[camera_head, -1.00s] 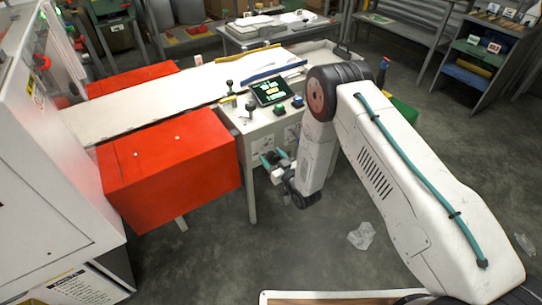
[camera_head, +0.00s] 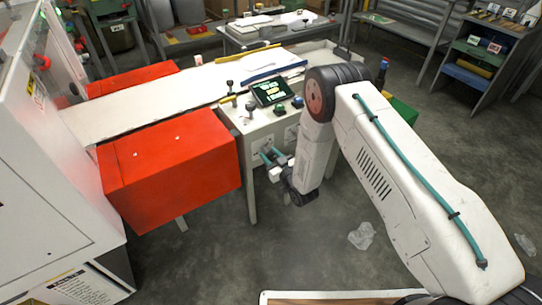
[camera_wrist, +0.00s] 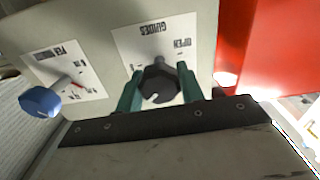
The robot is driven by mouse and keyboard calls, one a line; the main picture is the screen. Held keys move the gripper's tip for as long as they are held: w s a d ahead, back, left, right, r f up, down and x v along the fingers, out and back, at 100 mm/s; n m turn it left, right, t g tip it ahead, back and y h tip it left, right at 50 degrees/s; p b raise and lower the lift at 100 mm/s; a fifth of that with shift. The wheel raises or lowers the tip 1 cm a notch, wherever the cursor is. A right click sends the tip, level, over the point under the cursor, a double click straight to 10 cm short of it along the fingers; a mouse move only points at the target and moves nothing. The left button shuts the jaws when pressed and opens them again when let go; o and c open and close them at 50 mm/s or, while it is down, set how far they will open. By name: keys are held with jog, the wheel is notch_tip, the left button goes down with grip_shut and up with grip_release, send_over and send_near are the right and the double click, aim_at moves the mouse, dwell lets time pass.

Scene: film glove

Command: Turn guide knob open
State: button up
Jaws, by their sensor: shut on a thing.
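The guide knob (camera_wrist: 159,82) is black and sits on the front panel of the white machine cabinet, in the wrist view. A white label (camera_wrist: 152,38) above it, upside down in this view, reads GUIDES and OPEN. My gripper (camera_wrist: 160,88) has its two green fingers on either side of the knob, shut on it. In the head view my gripper (camera_head: 270,157) is at the cabinet's front face, below the control top, and the knob itself cannot be made out there.
A blue knob (camera_wrist: 40,101) with its own label is beside the guide knob. A red box-shaped guard (camera_head: 170,165) stands left of the cabinet. A screen (camera_head: 269,91) and several small controls are on the cabinet top. A crumpled clear film (camera_head: 361,236) lies on the floor.

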jog(key=n, duration=0.3)
jog(key=shift+n, duration=0.4)
jog(key=n, duration=0.3)
jog(key=shift+n, duration=0.4)
jog(key=n, duration=0.8)
jog(key=shift+f, duration=0.1)
jog(key=n, duration=0.7)
jog(key=shift+f, duration=0.1)
jog(key=n, duration=0.3)
jog(key=shift+n, duration=2.2)
